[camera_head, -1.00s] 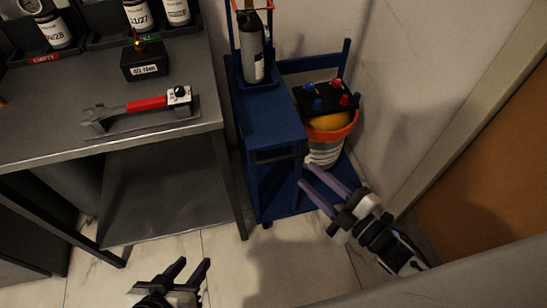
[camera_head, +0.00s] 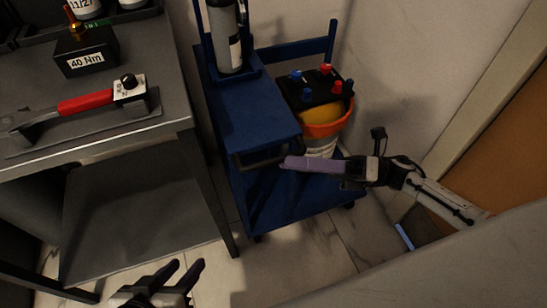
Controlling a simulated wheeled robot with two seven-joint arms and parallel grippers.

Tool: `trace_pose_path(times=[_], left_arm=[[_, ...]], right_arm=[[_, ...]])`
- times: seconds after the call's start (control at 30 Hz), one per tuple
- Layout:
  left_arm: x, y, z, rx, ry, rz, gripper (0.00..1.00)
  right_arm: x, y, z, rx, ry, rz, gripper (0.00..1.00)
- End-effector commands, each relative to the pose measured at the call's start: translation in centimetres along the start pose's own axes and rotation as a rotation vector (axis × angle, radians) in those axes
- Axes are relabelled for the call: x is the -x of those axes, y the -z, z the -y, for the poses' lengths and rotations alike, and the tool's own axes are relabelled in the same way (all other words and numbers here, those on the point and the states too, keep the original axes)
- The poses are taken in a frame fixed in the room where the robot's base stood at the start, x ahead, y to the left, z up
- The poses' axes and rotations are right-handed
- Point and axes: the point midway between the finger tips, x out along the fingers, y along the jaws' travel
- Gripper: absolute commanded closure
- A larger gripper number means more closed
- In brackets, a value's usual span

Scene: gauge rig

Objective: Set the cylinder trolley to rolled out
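The blue cylinder trolley (camera_head: 252,110) stands between the grey bench and the wall, with a grey cylinder (camera_head: 228,40) upright at its back. A dark bar handle (camera_head: 262,158) is on the front of its upper deck. My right gripper (camera_head: 286,163) reaches in from the right, fingers level and pointing left. Its tips are at the handle's right end; I cannot tell whether they touch it. The fingers overlap from this angle, so their gap is hidden. My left gripper (camera_head: 182,272) is low at the front, open and empty, apart from the trolley.
The trolley also carries a black box with red and blue knobs (camera_head: 318,92) and an orange-rimmed bucket (camera_head: 321,138). The grey bench (camera_head: 90,150) stands close on the left, with a red-handled wrench (camera_head: 85,102). Tiled floor (camera_head: 300,245) is clear in front.

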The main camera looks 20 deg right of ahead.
Motion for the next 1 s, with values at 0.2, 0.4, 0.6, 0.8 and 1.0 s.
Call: trace_pose_path(times=[0.2, 0.4, 0.6, 0.8, 1.0], left_arm=[[-0.1, -0.1, 0.0, 0.0, 0.0, 0.001, 0.62], [-0.1, -0.1, 0.0, -0.001, -0.001, 0.002, 0.62], [-0.1, 0.0, 0.0, -0.001, -0.002, 0.002, 0.62], [-0.1, 0.0, 0.0, -0.001, -0.002, 0.002, 0.62], [-0.1, 0.0, 0.0, -0.001, -0.002, 0.002, 0.62]], right_arm=[[-3.6, 0.0, 0.0, 0.001, -0.003, 0.0, 0.69], [-4.9, 0.0, 0.0, -0.002, -0.001, 0.0, 0.69], [-5.0, 0.0, 0.0, -0.002, 0.0, 0.001, 0.69], [-5.0, 0.0, 0.0, -0.002, 0.0, 0.001, 0.93], [-5.0, 0.0, 0.0, -0.002, 0.0, 0.001, 1.0]])
